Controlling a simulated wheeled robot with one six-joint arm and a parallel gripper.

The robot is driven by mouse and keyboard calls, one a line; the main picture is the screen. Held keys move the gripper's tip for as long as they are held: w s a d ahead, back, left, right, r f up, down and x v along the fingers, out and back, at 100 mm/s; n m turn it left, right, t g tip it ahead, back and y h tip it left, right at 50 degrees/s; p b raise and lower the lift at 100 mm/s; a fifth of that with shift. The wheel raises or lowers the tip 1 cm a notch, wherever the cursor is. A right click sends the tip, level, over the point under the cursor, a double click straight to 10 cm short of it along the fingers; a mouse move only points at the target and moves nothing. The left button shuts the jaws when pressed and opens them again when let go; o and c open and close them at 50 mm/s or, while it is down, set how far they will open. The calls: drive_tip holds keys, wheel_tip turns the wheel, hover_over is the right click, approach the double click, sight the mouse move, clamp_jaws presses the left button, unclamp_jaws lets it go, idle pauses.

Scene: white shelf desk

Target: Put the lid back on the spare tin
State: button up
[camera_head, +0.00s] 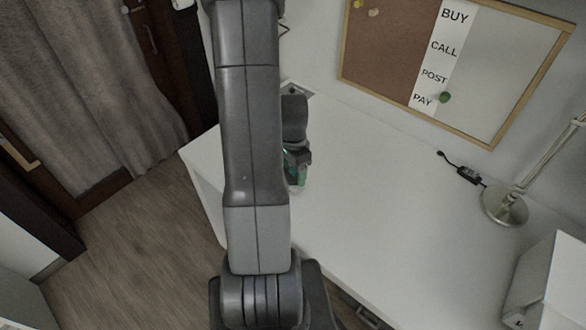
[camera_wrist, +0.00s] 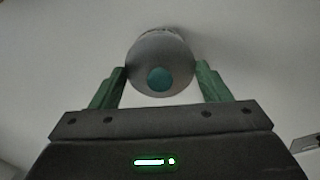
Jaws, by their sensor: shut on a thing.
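A round grey lid (camera_wrist: 148,58) with a teal knob in its middle shows in the wrist view. The green fingers of my gripper (camera_wrist: 161,68) are on its left and right sides, shut on it. A pale, thin edge shows just behind the lid's far rim; I cannot tell whether it is the tin. The tin is not clearly seen in either view. In the head view my gripper (camera_head: 298,172) is over the left part of the desk, partly behind my arm, and the lid cannot be made out there.
The white desk (camera_head: 375,200) is bare across its middle. A lamp (camera_head: 505,205), a black cable piece (camera_head: 468,174) and a white box (camera_head: 550,285) are on the right. A board (camera_head: 400,60) hangs on the wall behind.

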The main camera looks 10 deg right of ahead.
idle(0.3)
drive_tip(key=o, duration=1)
drive_tip(key=shift+o, duration=0.7)
drive_tip(key=shift+r, duration=0.15)
drive_tip(key=shift+r+p, duration=2.45)
drive_tip(key=shift+r, duration=0.95)
clamp_jaws()
